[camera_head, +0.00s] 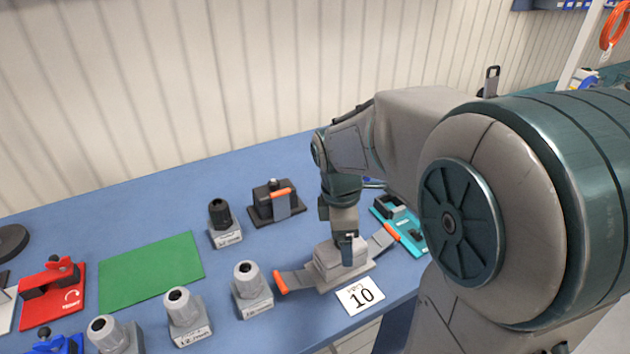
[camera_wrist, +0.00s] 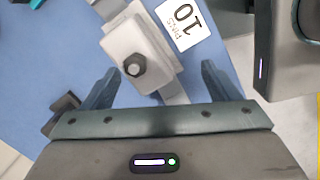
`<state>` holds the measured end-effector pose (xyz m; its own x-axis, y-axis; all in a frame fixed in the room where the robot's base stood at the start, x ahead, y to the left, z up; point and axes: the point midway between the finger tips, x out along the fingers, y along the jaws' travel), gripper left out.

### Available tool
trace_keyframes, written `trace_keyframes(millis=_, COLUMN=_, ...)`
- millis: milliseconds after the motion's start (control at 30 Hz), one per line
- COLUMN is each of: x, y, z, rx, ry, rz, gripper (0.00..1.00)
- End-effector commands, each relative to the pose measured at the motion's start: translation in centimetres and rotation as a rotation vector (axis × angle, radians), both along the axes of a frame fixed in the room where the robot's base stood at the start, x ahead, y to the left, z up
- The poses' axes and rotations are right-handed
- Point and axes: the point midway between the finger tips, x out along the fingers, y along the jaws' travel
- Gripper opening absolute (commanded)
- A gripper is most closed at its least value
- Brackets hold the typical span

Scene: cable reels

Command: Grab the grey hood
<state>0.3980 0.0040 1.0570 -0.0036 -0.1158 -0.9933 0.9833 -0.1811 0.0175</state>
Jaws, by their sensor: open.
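The grey hood (camera_head: 338,258) is a block-shaped housing on the blue table, on a grey base with orange-tipped levers at both sides, behind a card reading 10. Nothing is held; whether the fingers touch the hood cannot be told.
The number card (camera_head: 360,296) lies in front. Several grey cylindrical fittings (camera_head: 250,284) stand to the left, with a black one (camera_head: 222,218) behind. A black device (camera_head: 274,200) stands at the back, a teal one (camera_head: 402,222) at the right. The green mat (camera_head: 150,270) is bare.

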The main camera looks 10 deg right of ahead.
Motion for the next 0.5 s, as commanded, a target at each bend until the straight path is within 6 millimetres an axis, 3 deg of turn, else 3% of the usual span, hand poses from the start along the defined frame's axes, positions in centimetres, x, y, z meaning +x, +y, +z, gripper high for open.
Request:
trace_keyframes(millis=200, x=2.6, y=-0.2, z=2.2, rx=0.082, ry=0.033, rz=0.341, gripper=0.82)
trace_keyframes(millis=333, x=3.3, y=-0.1, z=2.9, rx=0.107, ry=0.029, rz=0.452, gripper=0.82)
trace_keyframes(millis=500, x=3.5, y=-0.1, z=1.5, rx=0.118, ry=0.028, rz=0.502, gripper=0.82)
